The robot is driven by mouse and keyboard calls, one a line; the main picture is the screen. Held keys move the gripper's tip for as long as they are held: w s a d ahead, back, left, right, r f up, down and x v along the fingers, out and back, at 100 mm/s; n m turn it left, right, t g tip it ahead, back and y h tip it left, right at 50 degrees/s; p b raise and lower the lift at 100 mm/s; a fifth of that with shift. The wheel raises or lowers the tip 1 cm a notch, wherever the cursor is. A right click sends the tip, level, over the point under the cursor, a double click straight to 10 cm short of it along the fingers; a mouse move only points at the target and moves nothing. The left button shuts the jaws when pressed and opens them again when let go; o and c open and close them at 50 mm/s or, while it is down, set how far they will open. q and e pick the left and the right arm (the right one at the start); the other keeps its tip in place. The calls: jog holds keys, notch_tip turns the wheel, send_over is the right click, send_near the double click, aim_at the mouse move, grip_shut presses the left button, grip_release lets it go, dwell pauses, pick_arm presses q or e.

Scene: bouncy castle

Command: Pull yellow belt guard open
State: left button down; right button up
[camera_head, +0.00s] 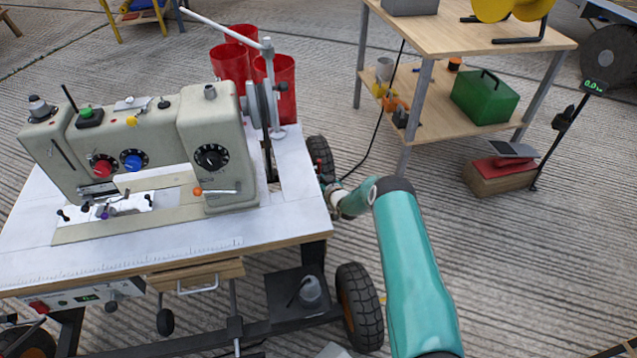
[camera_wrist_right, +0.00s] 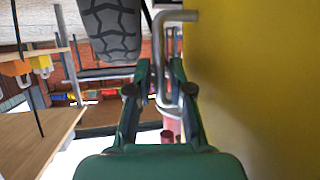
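In the right wrist view a large flat yellow panel (camera_wrist_right: 265,90), which looks like the belt guard, fills the right side. A bent grey metal handle (camera_wrist_right: 161,50) stands beside its left edge. My right gripper (camera_wrist_right: 160,65) has its two dark fingers apart, with the handle between them in the picture. I cannot tell whether either finger touches it. In the head view my teal right arm reaches to the right edge of the sewing machine table; its gripper is hidden there, and I cannot make out the yellow guard. My left gripper is not in view.
The sewing machine (camera_head: 150,150) stands on a white wheeled table (camera_head: 190,235). Black tyres (camera_head: 358,305) sit close to my right arm, and one tyre (camera_wrist_right: 112,25) shows above the fingers. A wooden shelf (camera_head: 465,110) stands behind. Open floor lies to the right.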

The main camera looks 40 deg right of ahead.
jog(key=shift+w, duration=0.1)
grip_shut()
dwell(0.3)
